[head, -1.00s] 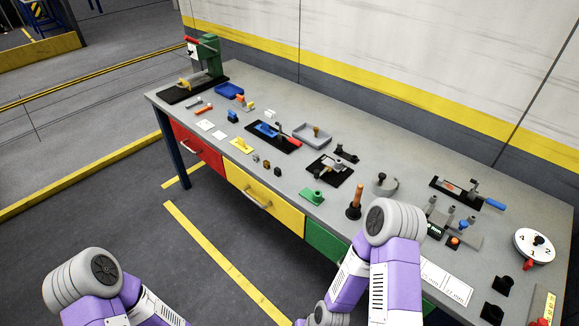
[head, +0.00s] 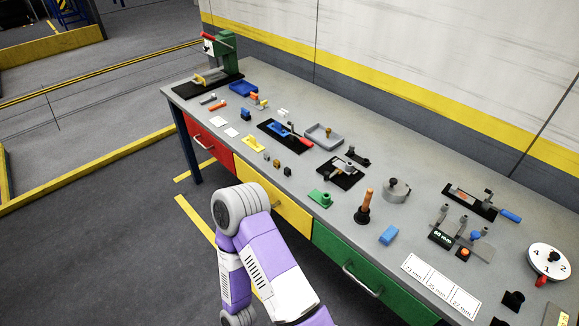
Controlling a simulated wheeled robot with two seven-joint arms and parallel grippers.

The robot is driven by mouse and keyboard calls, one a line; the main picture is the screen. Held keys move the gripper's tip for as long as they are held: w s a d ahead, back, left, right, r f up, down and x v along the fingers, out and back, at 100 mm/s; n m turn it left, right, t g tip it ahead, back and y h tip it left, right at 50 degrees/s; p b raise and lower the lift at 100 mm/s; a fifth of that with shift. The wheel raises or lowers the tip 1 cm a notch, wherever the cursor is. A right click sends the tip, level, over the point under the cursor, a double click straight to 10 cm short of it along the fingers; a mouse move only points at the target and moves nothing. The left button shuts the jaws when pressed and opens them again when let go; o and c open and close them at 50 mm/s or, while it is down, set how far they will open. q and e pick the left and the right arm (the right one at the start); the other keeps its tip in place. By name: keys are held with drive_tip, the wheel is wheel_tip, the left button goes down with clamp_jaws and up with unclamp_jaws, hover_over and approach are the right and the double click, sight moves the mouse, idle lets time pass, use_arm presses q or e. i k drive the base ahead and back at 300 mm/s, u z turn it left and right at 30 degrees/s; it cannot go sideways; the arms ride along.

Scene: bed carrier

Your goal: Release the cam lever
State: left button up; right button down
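Two levers show in the head view, and I cannot tell for sure which is the cam lever. One is a red-handled lever (head: 303,143) on a black plate (head: 270,143) with a blue block (head: 279,129), around the middle of the bench. The other is a lever with a blue handle (head: 510,215) on a black fixture (head: 467,205) at the right. Neither of my grippers is in view. Only one of my purple and grey arms shows, at the lower middle in front of the bench.
The grey workbench (head: 390,165) runs along the wall. A green press (head: 226,56) stands at its far left end.

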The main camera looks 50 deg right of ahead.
sight(338, 171)
drive_tip(key=k, duration=0.45)
drive_tip(key=z, duration=1.6)
